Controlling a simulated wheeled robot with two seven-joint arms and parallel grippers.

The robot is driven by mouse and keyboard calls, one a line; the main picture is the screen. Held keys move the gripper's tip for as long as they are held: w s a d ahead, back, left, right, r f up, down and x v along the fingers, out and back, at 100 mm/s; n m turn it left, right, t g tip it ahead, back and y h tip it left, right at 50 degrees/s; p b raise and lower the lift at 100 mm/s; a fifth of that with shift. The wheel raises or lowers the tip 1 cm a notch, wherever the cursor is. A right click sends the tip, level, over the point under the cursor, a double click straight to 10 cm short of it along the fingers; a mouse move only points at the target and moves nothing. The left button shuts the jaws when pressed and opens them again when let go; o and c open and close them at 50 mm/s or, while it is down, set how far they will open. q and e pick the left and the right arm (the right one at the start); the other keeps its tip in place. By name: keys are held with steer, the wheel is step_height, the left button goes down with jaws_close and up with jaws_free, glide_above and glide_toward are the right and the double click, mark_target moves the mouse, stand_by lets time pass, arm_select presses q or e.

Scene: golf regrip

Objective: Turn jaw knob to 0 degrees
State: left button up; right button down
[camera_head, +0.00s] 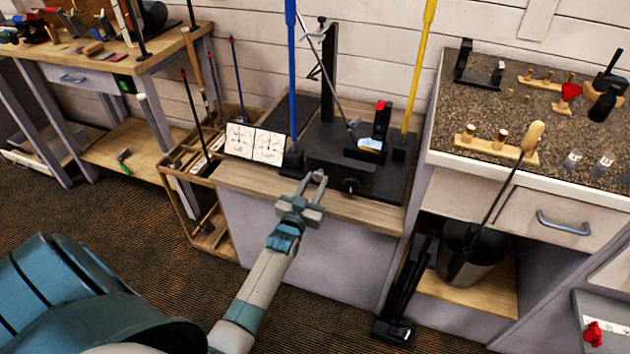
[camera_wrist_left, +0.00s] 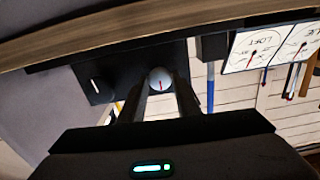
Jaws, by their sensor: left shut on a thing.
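A black bench machine (camera_head: 336,172) stands on the wooden-edged bench. In the left wrist view, a pale round knob (camera_wrist_left: 160,79) with a red pointer line sits on its dark front. A darker knob (camera_wrist_left: 97,86) with a white mark is beside it, and a black knob (camera_head: 351,186) shows on the front in the head view. No label shows which is the jaw knob. My left gripper (camera_head: 317,178) is at the front of the machine. In the wrist view its fingers (camera_wrist_left: 160,92) are shut on the pale knob, one on each side. My right gripper is not in view.
Dial cards (camera_head: 255,144), one reading LOFT, stand left of the machine. A blue stick (camera_head: 292,75) and a yellow stick (camera_head: 418,65) rise beside it. A golf club head (camera_head: 370,144) rests on top. A granite-topped cabinet (camera_head: 500,110) stands right, a club rack (camera_head: 205,205) left.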

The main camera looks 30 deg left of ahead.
arm_select(q)
steer(key=shift+f+n, duration=0.1)
steer(key=shift+n, duration=0.3)
steer(key=o, duration=1)
steer(key=shift+o, duration=0.2)
steer(key=v, duration=1.7)
steer(key=shift+s+b, duration=0.25)
steer(key=shift+b, duration=0.05)
